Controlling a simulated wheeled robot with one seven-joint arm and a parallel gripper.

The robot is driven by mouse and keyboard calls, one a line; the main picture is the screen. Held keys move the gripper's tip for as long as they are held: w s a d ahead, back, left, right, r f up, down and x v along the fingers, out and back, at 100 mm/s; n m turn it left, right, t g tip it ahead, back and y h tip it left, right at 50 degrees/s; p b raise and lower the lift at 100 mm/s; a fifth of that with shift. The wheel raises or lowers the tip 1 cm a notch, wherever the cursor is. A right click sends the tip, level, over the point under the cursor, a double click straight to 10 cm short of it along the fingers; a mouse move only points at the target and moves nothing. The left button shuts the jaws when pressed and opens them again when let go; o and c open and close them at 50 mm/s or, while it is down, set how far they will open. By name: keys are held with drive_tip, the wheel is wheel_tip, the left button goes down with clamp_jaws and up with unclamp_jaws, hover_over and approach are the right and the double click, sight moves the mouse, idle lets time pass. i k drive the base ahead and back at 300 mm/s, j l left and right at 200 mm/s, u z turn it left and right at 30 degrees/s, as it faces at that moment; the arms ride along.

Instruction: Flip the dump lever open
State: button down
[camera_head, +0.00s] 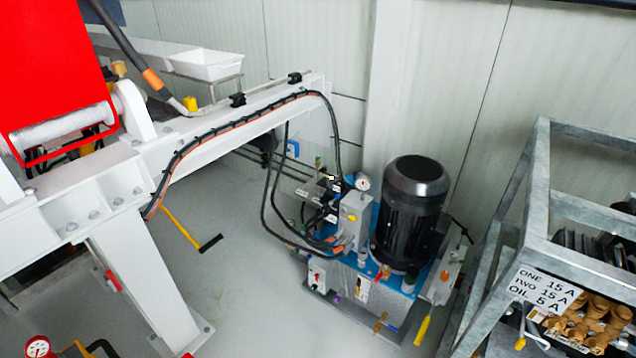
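A hydraulic power unit (350,290) with a black motor (408,215), a valve block (350,218) and a round gauge (362,183) stands on the floor near the back wall. A yellow-handled lever (422,330) points down at its right side. A brass-coloured valve (380,322) sits low on its front. Another small yellow handle (520,342) shows low on the grey metal frame at the right. No label shows which of these is the dump lever. My gripper is not in view.
A white steel beam (215,125) with hoses crosses the left, beside a red panel (50,60). A yellow rod with a black end (210,243) stands out near the floor. A grey metal frame (590,215) fills the right. Floor (240,300) between is clear.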

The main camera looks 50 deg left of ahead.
sight(380, 273)
drive_tip(key=u, duration=1.35)
